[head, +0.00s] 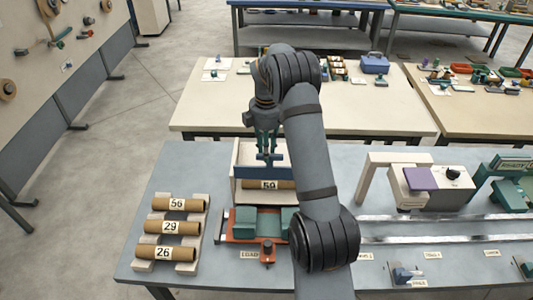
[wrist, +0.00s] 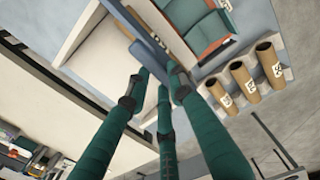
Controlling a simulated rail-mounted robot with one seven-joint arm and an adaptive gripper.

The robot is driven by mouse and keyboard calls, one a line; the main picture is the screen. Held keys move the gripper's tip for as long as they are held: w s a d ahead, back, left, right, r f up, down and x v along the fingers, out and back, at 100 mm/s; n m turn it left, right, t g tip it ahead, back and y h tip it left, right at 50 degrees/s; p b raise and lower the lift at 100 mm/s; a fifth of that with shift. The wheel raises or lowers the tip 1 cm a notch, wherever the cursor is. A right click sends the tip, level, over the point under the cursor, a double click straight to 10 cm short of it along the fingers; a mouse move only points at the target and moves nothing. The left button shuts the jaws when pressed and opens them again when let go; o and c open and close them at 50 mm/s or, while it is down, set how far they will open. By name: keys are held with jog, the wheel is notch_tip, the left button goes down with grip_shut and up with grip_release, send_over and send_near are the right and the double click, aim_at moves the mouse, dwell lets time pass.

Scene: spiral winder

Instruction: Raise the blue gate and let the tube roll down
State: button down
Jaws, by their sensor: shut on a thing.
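The blue gate (head: 273,171) stands across the front of a cream-walled chute (head: 237,160) in the head view. My gripper (head: 268,150) is above it, fingers pointing down and shut on its upper part. A brown cardboard tube (head: 284,185) with a numbered label shows just below the gate; the gate hides its upper part. In the wrist view the gate (wrist: 150,50) is a slanted blue bar at the fingertips of my gripper (wrist: 160,82). I cannot tell exactly how high the gate is off the chute floor.
A teal cradle (head: 245,222) on a red base stands in front of the chute and looks empty. Several tubes, including one marked 29 (head: 172,227), lie on a rack at left. A white machine (head: 432,188) and metal rails (head: 430,218) stand to the right.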

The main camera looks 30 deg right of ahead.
aim_at(270, 167)
jog(key=shift+w+d+r, duration=0.1)
jog(key=shift+w+r, duration=0.15)
jog(key=c, duration=1.9)
grip_release()
jog(key=shift+s+r, duration=0.1)
jog(key=shift+r, duration=0.05)
jog(key=shift+o, duration=1.4)
jog(key=shift+s, duration=0.15)
jog(key=shift+o, duration=0.7)
notch_tip(270, 167, up, 12)
notch_tip(270, 167, down, 17)
jog(key=b, duration=0.4)
